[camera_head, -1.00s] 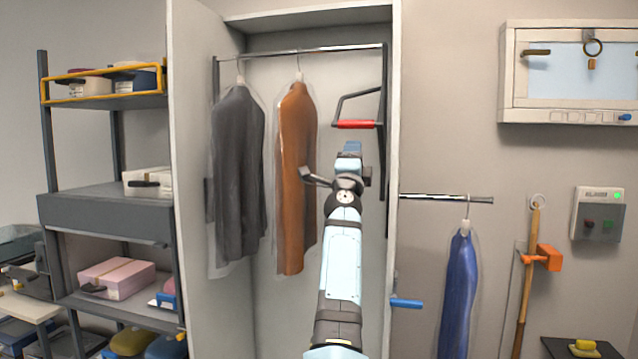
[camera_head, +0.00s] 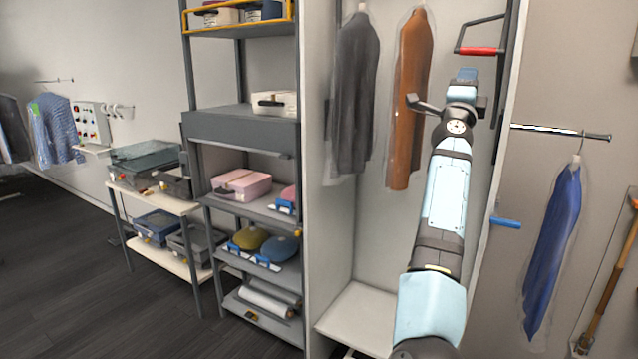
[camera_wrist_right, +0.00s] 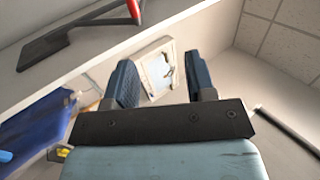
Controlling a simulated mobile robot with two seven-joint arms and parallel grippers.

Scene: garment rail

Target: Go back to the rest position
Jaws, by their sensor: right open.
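My right gripper (camera_head: 466,75) is raised in front of the open wardrobe, on my outstretched right arm. In the right wrist view its two dark fingers (camera_wrist_right: 163,82) stand apart with nothing between them. A grey garment (camera_head: 355,95) and an orange-brown garment (camera_head: 410,100) hang in clear covers inside the wardrobe, to the left of the gripper. The red-handled pull-down bar (camera_head: 480,51) is just above and behind the gripper in the head view; I cannot tell whether they touch. My left gripper is not in view.
The wardrobe's side panel (camera_head: 319,200) stands left of the arm. A blue garment (camera_head: 553,250) hangs from a short rail (camera_head: 560,131) on the right. A shelf rack (camera_head: 240,130) and a low table (camera_head: 150,200) stand to the left. Dark floor (camera_head: 70,270) is open at front left.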

